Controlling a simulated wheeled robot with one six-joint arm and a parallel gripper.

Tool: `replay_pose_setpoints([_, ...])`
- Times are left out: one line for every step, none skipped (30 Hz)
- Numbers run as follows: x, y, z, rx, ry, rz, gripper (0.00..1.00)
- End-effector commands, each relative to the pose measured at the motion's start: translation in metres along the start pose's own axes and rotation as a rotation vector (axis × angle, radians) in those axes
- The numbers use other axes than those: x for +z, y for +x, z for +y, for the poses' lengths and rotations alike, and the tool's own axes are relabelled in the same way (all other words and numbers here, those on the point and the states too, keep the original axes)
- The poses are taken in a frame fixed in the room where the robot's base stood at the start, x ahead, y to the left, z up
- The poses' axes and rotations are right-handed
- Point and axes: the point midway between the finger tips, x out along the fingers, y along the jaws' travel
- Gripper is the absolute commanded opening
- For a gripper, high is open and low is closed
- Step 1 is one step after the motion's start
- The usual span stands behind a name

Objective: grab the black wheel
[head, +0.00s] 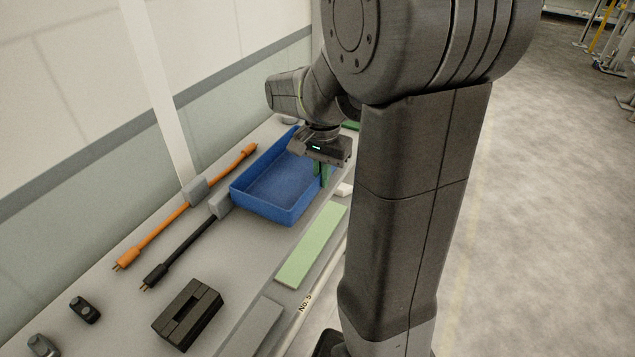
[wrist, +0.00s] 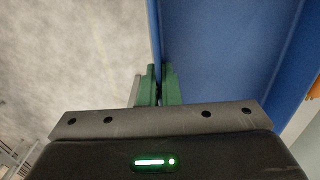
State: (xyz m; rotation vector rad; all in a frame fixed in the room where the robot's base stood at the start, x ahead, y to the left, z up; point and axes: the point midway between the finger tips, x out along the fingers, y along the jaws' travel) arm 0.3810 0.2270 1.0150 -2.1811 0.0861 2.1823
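I cannot make out a black wheel for certain in either view. A small dark rounded part (head: 85,310) lies at the lower left of the bench in the head view, too small to identify. My gripper (head: 321,175) points down at the right wall of the blue tray (head: 268,217). In the wrist view, its two green fingers (wrist: 159,86) are close together, one on each side of the tray's wall (wrist: 153,30), and appear shut on it. The visible tray floor looks empty. The arm hides part of the bench behind it.
An orange cable (head: 160,236) and a black cable (head: 188,249) lie left of the tray. A black slotted block (head: 187,314), a light green plate (head: 311,246) and a grey part (head: 42,345) lie on the bench. A wall borders its left side; open floor (head: 550,200) is right.

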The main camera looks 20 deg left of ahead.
Motion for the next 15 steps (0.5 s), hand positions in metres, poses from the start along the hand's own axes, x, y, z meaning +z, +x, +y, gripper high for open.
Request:
replay_pose_setpoints([-0.001,-0.013,-0.001,-0.005,0.000,0.005,0.00])
replay_pose_setpoints([-0.001,-0.019,-0.001,-0.006,0.000,0.005,0.00])
replay_pose_setpoints([-0.001,-0.028,-0.001,-0.005,0.000,0.004,0.00])
replay_pose_setpoints([-0.001,-0.034,-0.001,-0.005,0.000,0.005,0.00])
replay_pose_setpoints([-0.001,-0.040,-0.001,-0.005,0.000,0.004,0.00])
replay_pose_setpoints([-0.001,-0.047,-0.001,-0.004,0.000,0.003,0.00])
replay_pose_setpoints([-0.001,-0.052,-0.001,-0.004,0.000,0.004,0.00])
replay_pose_setpoints([-0.001,-0.056,-0.001,-0.004,0.000,0.003,0.00])
replay_pose_setpoints([-0.001,-0.061,-0.001,-0.003,0.000,0.003,0.00])
replay_pose_setpoints([-0.001,-0.064,-0.001,-0.003,0.000,0.003,0.00])
replay_pose_setpoints([0.000,-0.067,-0.001,-0.003,0.000,0.002,0.00])
replay_pose_setpoints([0.000,-0.070,-0.001,-0.002,0.000,0.002,0.00])
replay_pose_setpoints([0.000,-0.071,0.000,-0.002,0.000,0.002,0.00])
replay_pose_setpoints([0.000,-0.072,0.000,-0.002,0.000,0.002,0.00])
replay_pose_setpoints([0.000,-0.073,0.000,-0.001,0.000,0.001,0.00])
